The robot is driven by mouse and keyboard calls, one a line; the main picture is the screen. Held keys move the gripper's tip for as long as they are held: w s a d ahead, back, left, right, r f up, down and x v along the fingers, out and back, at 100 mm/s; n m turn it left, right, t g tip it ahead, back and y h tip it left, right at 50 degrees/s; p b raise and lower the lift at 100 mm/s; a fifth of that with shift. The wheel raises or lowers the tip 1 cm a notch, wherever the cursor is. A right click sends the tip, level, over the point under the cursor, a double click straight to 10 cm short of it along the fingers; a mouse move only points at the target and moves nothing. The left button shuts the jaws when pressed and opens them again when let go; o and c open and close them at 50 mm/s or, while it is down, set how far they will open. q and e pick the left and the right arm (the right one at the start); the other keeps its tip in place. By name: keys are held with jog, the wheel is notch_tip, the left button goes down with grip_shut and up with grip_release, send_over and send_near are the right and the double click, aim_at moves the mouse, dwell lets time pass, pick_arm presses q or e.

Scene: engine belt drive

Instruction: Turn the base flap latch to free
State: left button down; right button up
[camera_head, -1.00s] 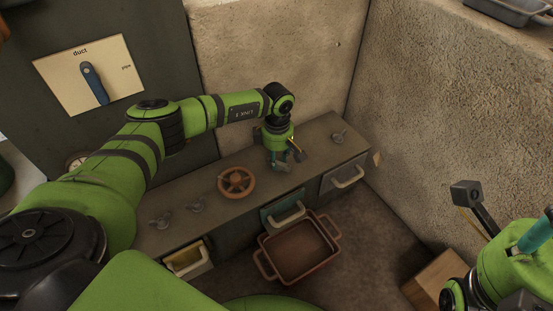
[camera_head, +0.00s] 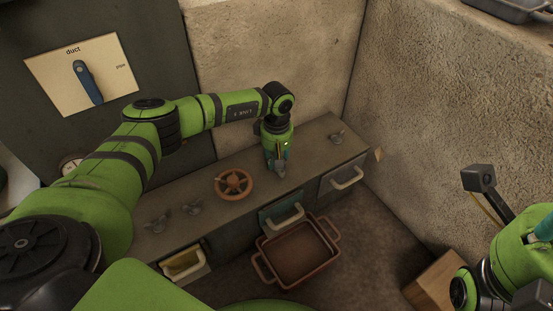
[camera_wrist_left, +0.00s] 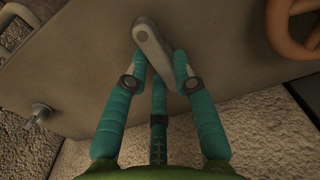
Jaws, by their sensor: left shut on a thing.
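A grey lever-shaped latch (camera_wrist_left: 150,42) stands on the bench top (camera_wrist_left: 85,60) in the left wrist view, tilted in the picture. My left gripper (camera_wrist_left: 157,70) has its teal fingers closed around the lever's near end, one on each side and a third finger below. In the head view the left gripper (camera_head: 278,168) is low over the bench between the wheel and the right-hand knob, and its wrist hides most of the latch. My right arm's teal part (camera_head: 545,229) is at the right edge, cut off by the frame; its jaw state does not show.
An orange handwheel (camera_head: 234,184) sits left of the left gripper. A reddish tray (camera_head: 298,252) lies on the floor before the drawers. A blue lever (camera_head: 88,82) is on the wall panel.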

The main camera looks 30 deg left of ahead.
dwell(0.4)
pick_arm(q)
jog(key=c, duration=1)
grip_release()
notch_tip(320, 180, up, 12)
